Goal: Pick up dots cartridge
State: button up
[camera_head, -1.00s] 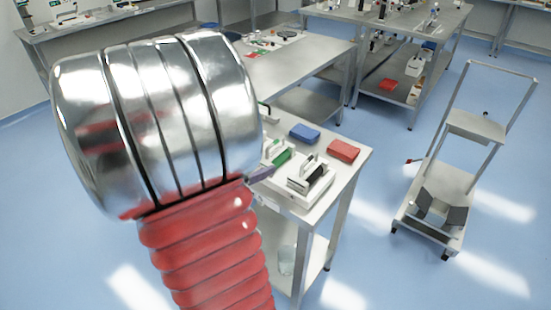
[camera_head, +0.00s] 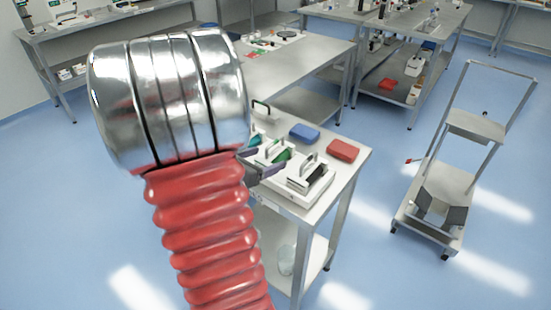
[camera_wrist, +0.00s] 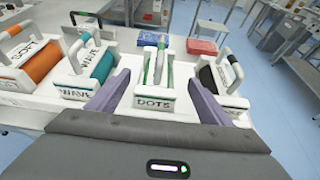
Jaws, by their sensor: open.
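The dots cartridge (camera_wrist: 155,100) is a white block with a "DOTS" label, a green roller and an upright handle. In the wrist view it stands on the table between the two fingers of my gripper (camera_wrist: 155,103). The fingers are purple-grey and open, one on each side of the label. I cannot tell whether they touch it. In the head view the green roller (camera_head: 283,156) shows on the table, with my gripper (camera_head: 262,165) beside it, partly hidden by my arm.
A wave cartridge (camera_wrist: 78,92) with a teal roller stands to the left, and an orange-roller cartridge (camera_wrist: 18,100) farther left. A black-roller cartridge (camera_wrist: 222,102) stands to the right. Blue (camera_head: 304,132) and red (camera_head: 343,150) boxes lie behind. A cart (camera_head: 440,200) stands on the floor at right.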

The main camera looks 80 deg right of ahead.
jog(key=shift+w+x, duration=0.2)
jog(key=shift+x, duration=2)
jog(key=shift+f, duration=0.2)
jog(key=shift+c, duration=0.2)
jog(key=c, duration=1.4)
jog(key=shift+r, duration=0.1)
jog(key=shift+c, duration=0.2)
jog(key=shift+r, duration=5)
